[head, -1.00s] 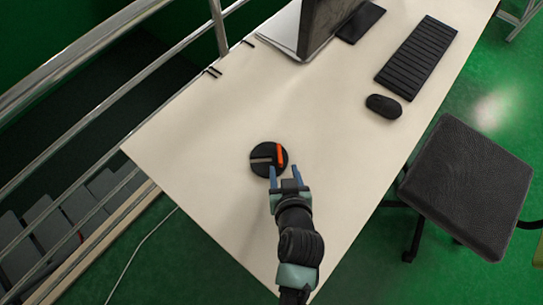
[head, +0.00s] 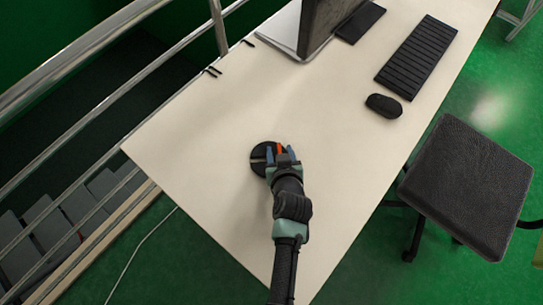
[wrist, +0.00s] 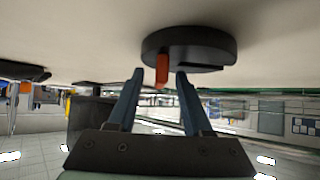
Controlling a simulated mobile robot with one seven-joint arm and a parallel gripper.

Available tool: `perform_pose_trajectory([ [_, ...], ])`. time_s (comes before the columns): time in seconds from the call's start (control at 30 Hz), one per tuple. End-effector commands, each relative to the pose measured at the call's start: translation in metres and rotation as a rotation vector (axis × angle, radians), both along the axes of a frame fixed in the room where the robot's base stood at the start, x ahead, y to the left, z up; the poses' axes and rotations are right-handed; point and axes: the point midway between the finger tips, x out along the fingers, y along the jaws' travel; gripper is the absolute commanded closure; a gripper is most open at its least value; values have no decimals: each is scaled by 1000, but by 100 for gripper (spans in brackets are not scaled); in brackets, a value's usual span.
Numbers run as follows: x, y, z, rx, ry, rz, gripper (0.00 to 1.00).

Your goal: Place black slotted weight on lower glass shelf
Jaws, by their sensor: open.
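The black slotted weight (head: 258,161) is a flat round disc lying on the cream desk, with a slot and an orange tab (head: 279,149). In the wrist view, where the desk shows at the top, the weight (wrist: 188,45) has its orange tab (wrist: 162,70) between the finger tips. My gripper (head: 276,155) is open at the weight, with its blue fingers on either side of the tab. It also shows in the wrist view (wrist: 155,78), with a gap on each side of the tab. The arm hides part of the weight in the head view. I see no glass shelf.
The desk (head: 205,130) also bears a monitor (head: 325,22), a keyboard (head: 417,58) and a mouse (head: 384,105) toward the back right. A metal railing (head: 90,110) runs along the left. A dark chair (head: 468,185) stands at the right. The desk around the weight is clear.

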Motion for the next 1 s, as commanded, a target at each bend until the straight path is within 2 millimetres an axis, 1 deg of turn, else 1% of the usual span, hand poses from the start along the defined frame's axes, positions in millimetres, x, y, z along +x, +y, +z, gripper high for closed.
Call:
perform_pose_trajectory([
  [0.1,0,0,0,0,0,0,50],
  [0.13,0,0,0,0,0,0,52],
  [0.4,0,0,0,0,0,0,100],
  [1.0,-1,0,0,0,0,0,100],
])
